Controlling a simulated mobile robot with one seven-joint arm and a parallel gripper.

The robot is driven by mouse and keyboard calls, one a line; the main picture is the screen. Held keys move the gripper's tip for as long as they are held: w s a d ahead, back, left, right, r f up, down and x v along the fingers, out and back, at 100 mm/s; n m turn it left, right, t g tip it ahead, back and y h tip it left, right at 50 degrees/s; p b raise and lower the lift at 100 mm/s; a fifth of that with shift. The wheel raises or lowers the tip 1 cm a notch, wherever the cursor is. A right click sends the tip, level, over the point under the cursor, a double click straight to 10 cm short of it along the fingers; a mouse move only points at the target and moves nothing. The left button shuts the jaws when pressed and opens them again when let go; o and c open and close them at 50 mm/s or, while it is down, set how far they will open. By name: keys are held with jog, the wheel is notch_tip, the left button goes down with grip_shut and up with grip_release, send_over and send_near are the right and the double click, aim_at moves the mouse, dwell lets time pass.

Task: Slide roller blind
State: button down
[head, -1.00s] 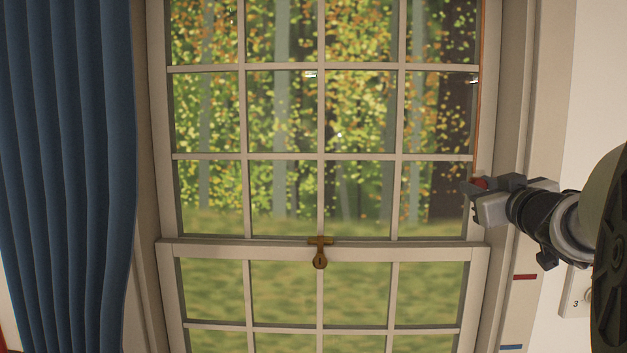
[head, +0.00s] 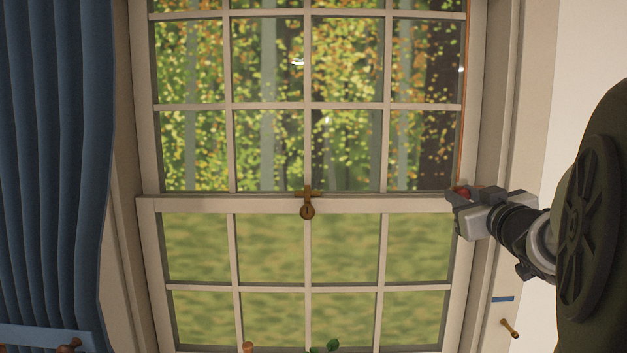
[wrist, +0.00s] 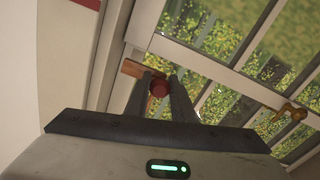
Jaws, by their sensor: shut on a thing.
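My gripper (head: 458,194) is at the right side of the window frame, level with the bar between the upper and lower sashes. Its jaws are shut on a small red knob (wrist: 159,88), which sits between the two dark fingers in the wrist view. A thin orange cord (head: 466,90) runs down the right edge of the window to my gripper. A brown strip (wrist: 133,69) shows just beyond the fingers in the wrist view; I cannot tell what it is. The blind's fabric does not show in either view.
The sash window (head: 270,204) has a brass latch (head: 307,205) at its middle. A blue curtain (head: 55,170) hangs at the left. A blue mark (head: 503,299) and a small brass peg (head: 510,328) are low at the right. Tops of small objects show along the bottom edge.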

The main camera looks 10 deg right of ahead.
notch_tip(320, 180, down, 7)
jog(key=b, duration=0.3)
jog(key=shift+r, duration=0.15)
jog(key=c, duration=1.5)
grip_release()
jog(key=shift+w, duration=0.1)
